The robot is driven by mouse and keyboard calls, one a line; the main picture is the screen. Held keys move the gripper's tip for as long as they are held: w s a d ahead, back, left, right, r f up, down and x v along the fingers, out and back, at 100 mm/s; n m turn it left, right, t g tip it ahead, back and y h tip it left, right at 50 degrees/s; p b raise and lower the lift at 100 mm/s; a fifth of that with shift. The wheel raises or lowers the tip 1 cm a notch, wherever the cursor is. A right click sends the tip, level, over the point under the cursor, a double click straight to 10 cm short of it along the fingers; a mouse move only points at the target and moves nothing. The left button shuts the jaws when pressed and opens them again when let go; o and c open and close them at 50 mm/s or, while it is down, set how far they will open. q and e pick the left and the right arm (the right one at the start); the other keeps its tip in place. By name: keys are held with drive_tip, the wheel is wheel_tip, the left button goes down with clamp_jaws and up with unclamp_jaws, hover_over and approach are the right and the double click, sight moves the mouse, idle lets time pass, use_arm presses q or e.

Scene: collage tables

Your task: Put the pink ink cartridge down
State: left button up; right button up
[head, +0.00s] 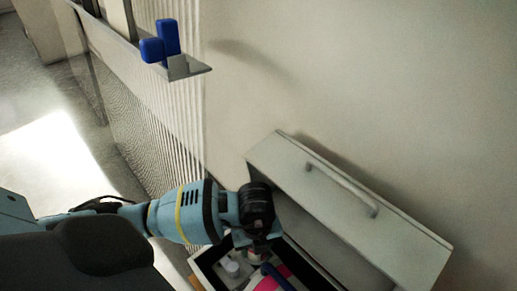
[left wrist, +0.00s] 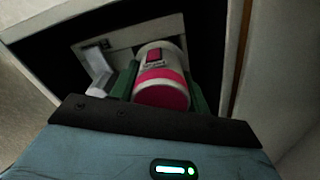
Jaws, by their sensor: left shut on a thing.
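The pink ink cartridge (left wrist: 163,80) is a white cylinder with a pink end and a pink label. In the left wrist view it lies between the green fingers of my left gripper (left wrist: 162,92), which is shut on it. In the head view my left gripper (head: 258,248) points down over an open, dark-walled box or drawer (head: 208,262). The wrist and fingers hide most of the cartridge there. I cannot tell whether the cartridge touches the bottom. My right gripper is not in view.
Inside the box lie a white round item (head: 232,268), a pink item (head: 267,284) and a blue item (head: 279,276). A pale panel with a handle (head: 343,190) stands tilted beside it, close to my wrist. Blue blocks (head: 167,37) sit on a ledge above.

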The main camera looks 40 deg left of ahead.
use_arm(q)
drive_tip(key=shift+f, duration=0.3)
drive_tip(key=shift+r, duration=0.1)
drive_tip(key=o, duration=1)
drive_tip(key=shift+o, duration=0.3)
